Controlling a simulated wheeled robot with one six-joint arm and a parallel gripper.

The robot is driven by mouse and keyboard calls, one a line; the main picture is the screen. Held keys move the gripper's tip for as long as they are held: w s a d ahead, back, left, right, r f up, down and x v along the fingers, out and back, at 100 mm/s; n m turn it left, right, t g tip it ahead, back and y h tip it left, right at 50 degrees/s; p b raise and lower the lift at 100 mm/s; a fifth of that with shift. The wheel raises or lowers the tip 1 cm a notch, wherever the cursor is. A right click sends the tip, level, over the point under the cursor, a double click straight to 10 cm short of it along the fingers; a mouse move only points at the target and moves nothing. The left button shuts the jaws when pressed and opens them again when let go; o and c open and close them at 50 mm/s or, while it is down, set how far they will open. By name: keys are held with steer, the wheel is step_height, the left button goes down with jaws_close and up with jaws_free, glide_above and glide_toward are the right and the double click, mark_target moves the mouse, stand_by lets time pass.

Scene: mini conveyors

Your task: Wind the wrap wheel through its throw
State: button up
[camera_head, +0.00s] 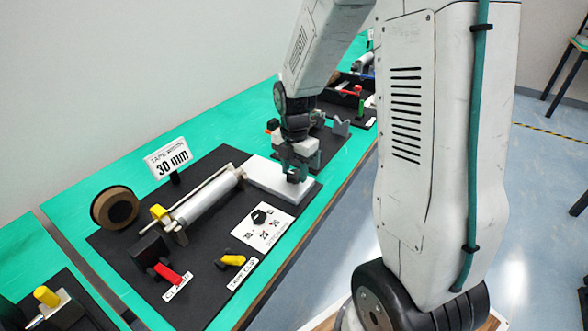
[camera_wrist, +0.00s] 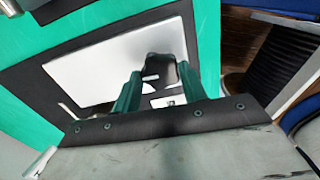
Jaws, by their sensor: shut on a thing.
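My gripper (camera_head: 294,172) is lowered over the white plate (camera_head: 268,182) at the right end of the near black station board. In the wrist view, the two green fingers of my gripper (camera_wrist: 158,80) stand on either side of a dark, lobed piece, which I take for the wrap wheel (camera_wrist: 162,68), and are shut on it. It sits over the white plate (camera_wrist: 90,75). In the head view my gripper hides the wheel, so its turn angle cannot be read. A small white label with dark marks shows between the fingers.
Left of the plate are a silver roller (camera_head: 212,198), a brown tape roll (camera_head: 115,208), a "30 mm" sign (camera_head: 168,158), a dial card (camera_head: 263,228), a red lever (camera_head: 168,274) and a yellow lever (camera_head: 232,260). More stations stand behind and at the near left on the green bench.

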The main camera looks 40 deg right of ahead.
steer(key=m, duration=0.3)
steer(key=shift+m, duration=0.4)
steer(key=m, duration=0.3)
steer(key=shift+m, duration=0.3)
steer(key=m, duration=1.2)
steer(key=shift+m, duration=0.3)
steer(key=m, duration=0.3)
steer(key=shift+m, duration=0.4)
steer(key=m, duration=1.3)
steer(key=shift+m, duration=0.3)
steer(key=m, duration=1.3)
steer(key=shift+m, duration=0.3)
steer(key=m, duration=0.6)
steer(key=shift+m, duration=0.4)
